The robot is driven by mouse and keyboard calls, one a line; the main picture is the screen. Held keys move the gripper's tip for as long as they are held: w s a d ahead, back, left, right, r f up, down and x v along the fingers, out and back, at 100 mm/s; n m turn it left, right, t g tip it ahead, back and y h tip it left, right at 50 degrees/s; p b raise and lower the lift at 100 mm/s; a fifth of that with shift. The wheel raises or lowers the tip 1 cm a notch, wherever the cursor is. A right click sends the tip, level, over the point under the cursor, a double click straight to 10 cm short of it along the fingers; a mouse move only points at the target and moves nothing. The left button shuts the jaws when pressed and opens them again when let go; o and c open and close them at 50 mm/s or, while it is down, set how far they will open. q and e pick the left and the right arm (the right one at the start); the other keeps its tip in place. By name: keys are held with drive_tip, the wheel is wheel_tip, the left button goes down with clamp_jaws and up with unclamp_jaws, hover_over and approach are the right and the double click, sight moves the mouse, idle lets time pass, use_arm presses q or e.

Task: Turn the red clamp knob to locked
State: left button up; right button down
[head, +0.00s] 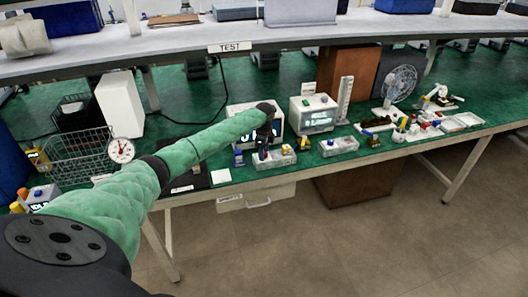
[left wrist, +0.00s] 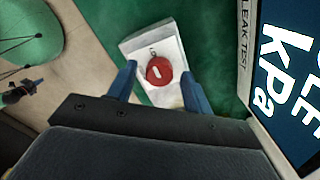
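The red clamp knob (left wrist: 159,72) is a round red disc with a pale bar mark across its middle. It sits on a small white block (left wrist: 172,96) on the green bench mat in the left wrist view. My left gripper (left wrist: 159,68) is open, with one blue finger on each side of the knob and a visible gap to each. How high the fingertips are above it I cannot tell. In the head view my left gripper (head: 263,152) points down at the front of the bench, and the knob cannot be made out clearly there. My right gripper is not in view.
A leak tester (left wrist: 248,60) with a kPa display stands close right of the fingers. A wire basket (head: 78,155) and dial gauge (head: 121,150) stand left.

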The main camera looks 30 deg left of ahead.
use_arm(q)
drive_tip(key=shift+r, duration=0.1)
drive_tip(key=shift+r+b, duration=0.3)
wheel_tip(320, 180, up, 6)
drive_tip(key=shift+f+b, duration=0.2)
drive_tip(key=shift+b, duration=0.85)
drive_tip(key=shift+r, duration=0.65)
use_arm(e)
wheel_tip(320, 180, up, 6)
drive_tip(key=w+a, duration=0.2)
use_arm(q)
drive_tip(key=shift+f, duration=0.1)
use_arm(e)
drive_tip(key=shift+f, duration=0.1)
